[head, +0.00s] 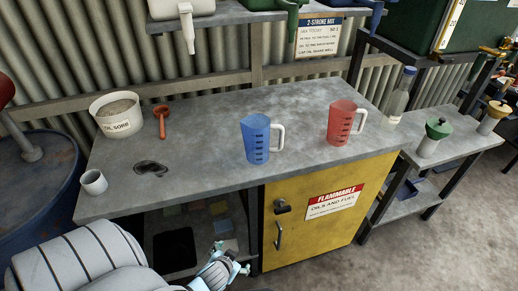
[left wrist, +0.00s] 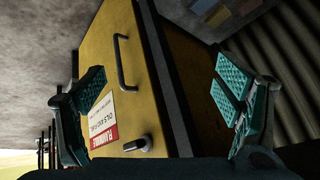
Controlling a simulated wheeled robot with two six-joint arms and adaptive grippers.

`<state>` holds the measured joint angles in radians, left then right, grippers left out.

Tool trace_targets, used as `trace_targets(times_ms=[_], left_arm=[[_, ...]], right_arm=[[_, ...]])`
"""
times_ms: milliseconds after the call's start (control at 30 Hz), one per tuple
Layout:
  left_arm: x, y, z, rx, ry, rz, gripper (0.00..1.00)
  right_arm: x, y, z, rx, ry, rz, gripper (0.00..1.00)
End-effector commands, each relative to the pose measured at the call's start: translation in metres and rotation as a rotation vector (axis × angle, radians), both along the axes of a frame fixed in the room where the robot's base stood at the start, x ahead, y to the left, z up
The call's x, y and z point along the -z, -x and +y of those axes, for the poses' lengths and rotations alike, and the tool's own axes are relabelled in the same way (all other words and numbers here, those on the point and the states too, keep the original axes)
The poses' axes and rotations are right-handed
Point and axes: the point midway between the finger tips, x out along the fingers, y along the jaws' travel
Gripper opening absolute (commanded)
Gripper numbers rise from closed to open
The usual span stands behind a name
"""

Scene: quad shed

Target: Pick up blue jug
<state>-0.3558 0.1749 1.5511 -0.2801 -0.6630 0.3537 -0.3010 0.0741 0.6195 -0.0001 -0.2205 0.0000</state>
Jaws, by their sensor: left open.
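The blue jug (head: 257,140) stands upright on the grey bench top (head: 205,135), near its front edge. Its handle points right in the head view. My left gripper (head: 226,261) is low in front of the bench, below the top and apart from the jug. In the left wrist view my left gripper (left wrist: 158,100) is open, with its teal finger pads wide apart and nothing between them. That view faces the yellow cabinet (left wrist: 105,50) and does not show the jug. My right gripper is in neither view.
A red jug (head: 341,122) stands right of the blue one, with a clear bottle (head: 399,97) beyond it. A white tub (head: 117,116), an orange scoop (head: 162,118) and a small cup (head: 94,182) are at the left. The bench's front edge lies between my gripper and the jug.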

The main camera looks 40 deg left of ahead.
Motion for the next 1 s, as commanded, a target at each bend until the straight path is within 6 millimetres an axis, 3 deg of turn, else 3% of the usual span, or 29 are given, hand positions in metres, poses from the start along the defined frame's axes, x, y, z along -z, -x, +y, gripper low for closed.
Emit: trace_targets(times_ms=[33,200,300,400,500,700,1000], left_arm=[[-0.031,-0.029,0.007,-0.032,-0.031,-0.116,0.85],[-0.199,-0.082,0.029,-0.185,-0.082,-0.578,0.85],[-0.266,-0.105,0.033,-0.185,-0.081,-0.828,0.85],[-0.301,-0.122,0.032,-0.153,-0.07,-0.968,0.85],[-0.309,-0.141,0.039,-0.143,-0.068,-0.997,0.85],[-0.308,-0.189,0.06,-0.145,-0.066,-0.994,0.85],[-0.3,-0.232,0.082,-0.146,-0.064,-0.99,0.85]], right_arm=[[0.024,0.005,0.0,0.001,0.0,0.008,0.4],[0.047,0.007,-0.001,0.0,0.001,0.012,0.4],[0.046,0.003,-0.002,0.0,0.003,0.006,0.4],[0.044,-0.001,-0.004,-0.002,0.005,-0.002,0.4],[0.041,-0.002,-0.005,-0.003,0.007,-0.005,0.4],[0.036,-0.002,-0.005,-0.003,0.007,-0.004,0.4],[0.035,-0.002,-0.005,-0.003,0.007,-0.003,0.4]])
